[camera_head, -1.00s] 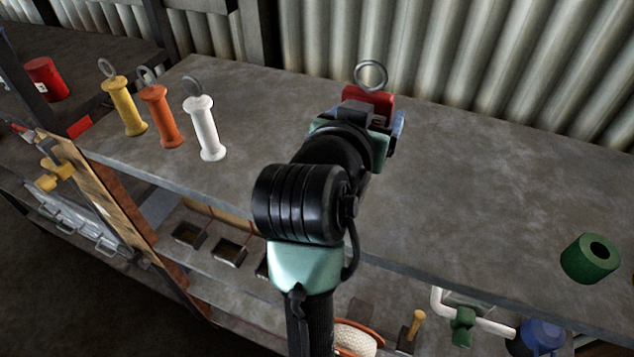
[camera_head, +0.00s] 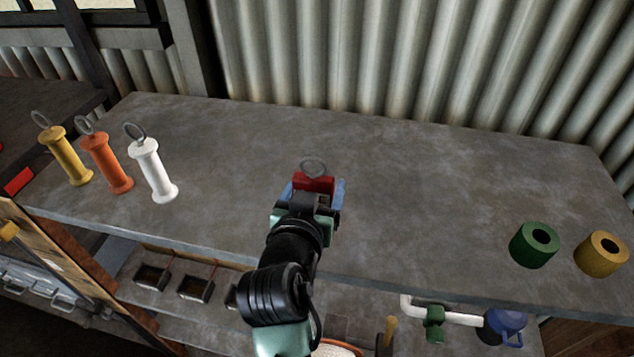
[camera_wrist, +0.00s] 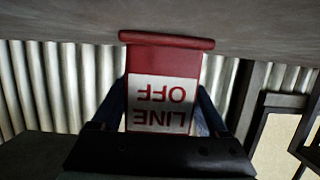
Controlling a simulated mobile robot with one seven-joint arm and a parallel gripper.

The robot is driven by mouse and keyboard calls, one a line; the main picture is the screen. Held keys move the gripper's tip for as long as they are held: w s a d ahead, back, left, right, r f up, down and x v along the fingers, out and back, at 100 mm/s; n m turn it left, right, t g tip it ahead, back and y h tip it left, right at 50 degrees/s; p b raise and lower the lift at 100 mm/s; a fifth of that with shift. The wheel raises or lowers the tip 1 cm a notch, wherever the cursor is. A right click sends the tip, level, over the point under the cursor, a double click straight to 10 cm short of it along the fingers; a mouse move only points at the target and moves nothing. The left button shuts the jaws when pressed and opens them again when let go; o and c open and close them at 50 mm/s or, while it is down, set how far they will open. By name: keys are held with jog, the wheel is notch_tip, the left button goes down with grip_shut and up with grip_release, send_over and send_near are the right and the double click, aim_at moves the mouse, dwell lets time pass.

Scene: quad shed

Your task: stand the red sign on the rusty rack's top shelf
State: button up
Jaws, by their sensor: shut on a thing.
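The red sign (camera_head: 316,183) has a grey ring on top in the head view. In the wrist view the sign (camera_wrist: 163,65) shows upside down, with a white panel reading "LINE OFF" and a wider red foot bar toward the shelf. My gripper (camera_head: 315,192) is shut on the sign, with blue fingers on either side; they also show in the wrist view (camera_wrist: 162,112). The sign is over the middle of the grey top shelf (camera_head: 430,200), roughly upright. I cannot tell whether its foot touches the shelf.
Yellow (camera_head: 66,157), orange (camera_head: 108,165) and white (camera_head: 154,172) ringed handles stand at the shelf's left. Green (camera_head: 530,250) and yellow (camera_head: 598,258) hollow cylinders stand at the right. Corrugated wall (camera_head: 380,60) is behind. The shelf around the sign is clear.

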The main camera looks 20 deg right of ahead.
jog(key=o, duration=1.4)
jog(key=shift+f, duration=0.1)
jog(key=shift+o, duration=0.2)
jog(key=b+v, duration=0.3)
jog(key=v, duration=0.9)
jog(key=w+a+r+n+t+y, duration=0.2)
jog(key=a+r+t, duration=0.15)
jog(key=r, duration=0.75)
jog(key=w+a+r+n+t+y, duration=0.15)
jog(key=r+t, duration=0.35)
jog(key=r, duration=0.5)
jog(key=s+a+r+n+t+y, duration=0.1)
jog(key=s+a+r+t+y, duration=0.1)
jog(key=r, duration=0.6)
jog(key=s+a+r+n+t+y, duration=0.2)
jog(key=s+r+t, duration=0.2)
jog(key=r, duration=0.4)
jog(key=shift+s+a+r+t+y, duration=0.2)
jog(key=shift+s+a+t+y, duration=0.15)
jog(key=shift+a, duration=0.05)
